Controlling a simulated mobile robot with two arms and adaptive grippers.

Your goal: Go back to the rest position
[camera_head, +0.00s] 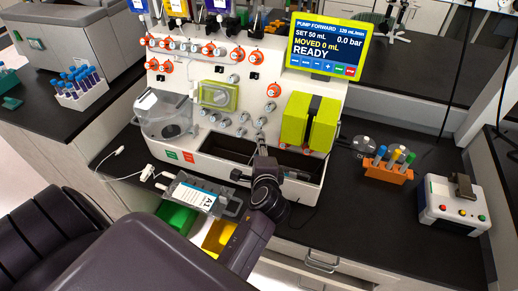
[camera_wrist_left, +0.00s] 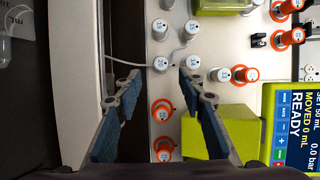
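My left gripper (camera_head: 266,165) is in front of the lower middle of the white cell processor (camera_head: 215,150), its arm coming in from the lower left. In the left wrist view the two fingers of the left gripper (camera_wrist_left: 159,76) are spread apart with nothing between them. The processor's white panel, with several grey knobs, shows beyond the fingertips. I cannot tell whether the fingers touch the machine. My right gripper is not in view.
The processor's screen (camera_head: 328,48) reads READY. A clear item labelled A1 (camera_head: 207,199) lies left of my left gripper, above a green bin (camera_head: 177,216) and a yellow bin (camera_head: 219,237). An orange tube rack (camera_head: 388,172) and a button box (camera_head: 452,206) stand on the right counter.

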